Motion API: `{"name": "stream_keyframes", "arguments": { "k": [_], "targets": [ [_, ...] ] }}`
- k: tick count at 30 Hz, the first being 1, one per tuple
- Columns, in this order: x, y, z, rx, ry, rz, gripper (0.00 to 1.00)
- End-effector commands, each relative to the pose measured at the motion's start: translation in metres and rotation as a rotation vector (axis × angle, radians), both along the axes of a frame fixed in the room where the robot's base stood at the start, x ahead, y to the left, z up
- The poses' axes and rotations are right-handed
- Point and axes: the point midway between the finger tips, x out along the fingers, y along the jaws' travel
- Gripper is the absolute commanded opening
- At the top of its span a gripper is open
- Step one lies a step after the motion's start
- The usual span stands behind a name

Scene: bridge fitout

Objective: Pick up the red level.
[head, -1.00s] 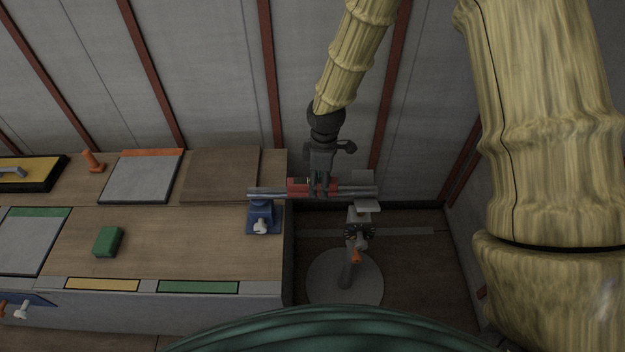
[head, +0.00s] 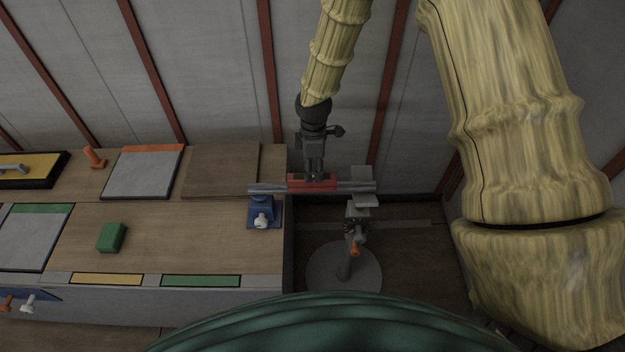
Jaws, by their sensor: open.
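The red level (head: 324,184) is a short red bar lying on a grey pipe (head: 357,187). The pipe spans from a blue vise (head: 263,212) on the bench's right edge to a stand (head: 356,205) right of the bench. My gripper (head: 314,178) points down, with its fingertips at the back upper side of the level, left of its middle. It is open. I cannot tell whether the fingers touch the level, and the gap between them is too small to make out.
The wooden bench (head: 190,236) holds a green block (head: 111,237), a brown board (head: 222,170), a grey panel with an orange strip (head: 142,174) and an orange peg (head: 94,157). The wall (head: 220,80) with red ribs stands close behind. The stand's round base (head: 343,268) is on the floor.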

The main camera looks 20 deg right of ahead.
Motion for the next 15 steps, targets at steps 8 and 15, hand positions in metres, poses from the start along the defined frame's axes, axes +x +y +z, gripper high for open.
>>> {"name": "stream_keyframes", "arguments": {
  "k": [8,15],
  "targets": [
    [0.000,0.002,-0.016,0.000,0.003,0.000,0.54],
    [0.001,0.003,-0.038,0.000,0.002,0.000,0.54]
  ]
}}
